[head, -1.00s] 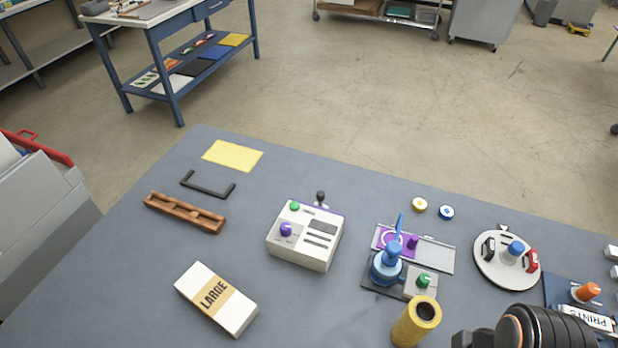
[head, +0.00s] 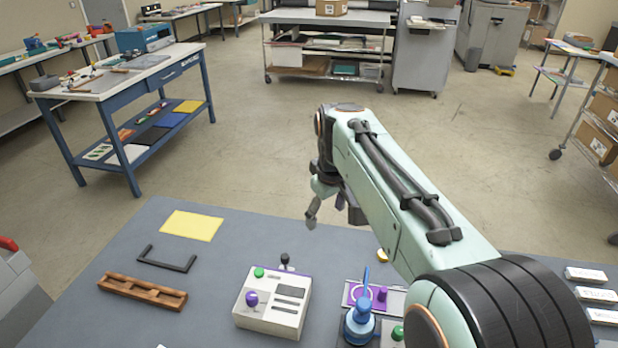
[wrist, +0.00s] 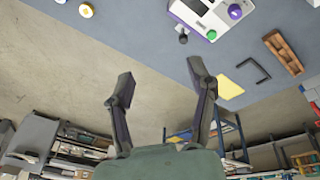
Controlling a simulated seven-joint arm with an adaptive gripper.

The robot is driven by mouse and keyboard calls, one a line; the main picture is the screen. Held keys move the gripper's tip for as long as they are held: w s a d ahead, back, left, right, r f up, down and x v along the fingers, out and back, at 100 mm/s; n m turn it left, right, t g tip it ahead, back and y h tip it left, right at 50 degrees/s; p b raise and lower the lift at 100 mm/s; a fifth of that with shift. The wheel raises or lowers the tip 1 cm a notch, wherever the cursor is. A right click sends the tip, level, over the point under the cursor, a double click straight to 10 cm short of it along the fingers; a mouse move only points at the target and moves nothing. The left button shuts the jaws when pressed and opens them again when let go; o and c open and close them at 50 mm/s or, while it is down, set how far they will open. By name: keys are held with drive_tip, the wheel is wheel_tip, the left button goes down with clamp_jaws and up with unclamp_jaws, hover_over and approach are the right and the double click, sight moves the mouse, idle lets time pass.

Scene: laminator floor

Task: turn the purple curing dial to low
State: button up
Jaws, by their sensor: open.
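The purple dial (head: 251,298) is on the front left of a white control box (head: 273,318) on the grey-blue table. A green button (head: 259,272) and a small black lever (head: 286,261) are near the box's back edge. In the wrist view the purple dial (wrist: 235,11) shows at the top right, beside the green button (wrist: 212,35). My gripper (head: 326,212) is above the table's far edge, behind the box and apart from it. Its two fingers are spread with nothing between them, as the wrist view (wrist: 160,85) shows. The dial's setting is too small to read.
A brown wooden rack (head: 142,291), a black handle (head: 167,259) and a yellow sheet (head: 192,226) lie left of the box. A blue-handled press (head: 360,323) stands close on its right. Bare table lies between the rack and the box.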

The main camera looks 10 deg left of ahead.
drive_tip(key=a+f+n+g, duration=0.1)
drive_tip(key=a+f+n, duration=0.1)
drive_tip(key=a+f, duration=0.75)
drive_tip(key=n+g+h, duration=0.1)
drive_tip(key=n+g, duration=0.1)
hover_over(251, 295)
wheel_tip(251, 295, down, 9)
drive_tip(key=shift+r, duration=0.1)
wheel_tip(251, 295, down, 6)
drive_tip(key=shift+r, duration=0.1)
drive_tip(key=shift+m, duration=0.3)
clamp_jaws()
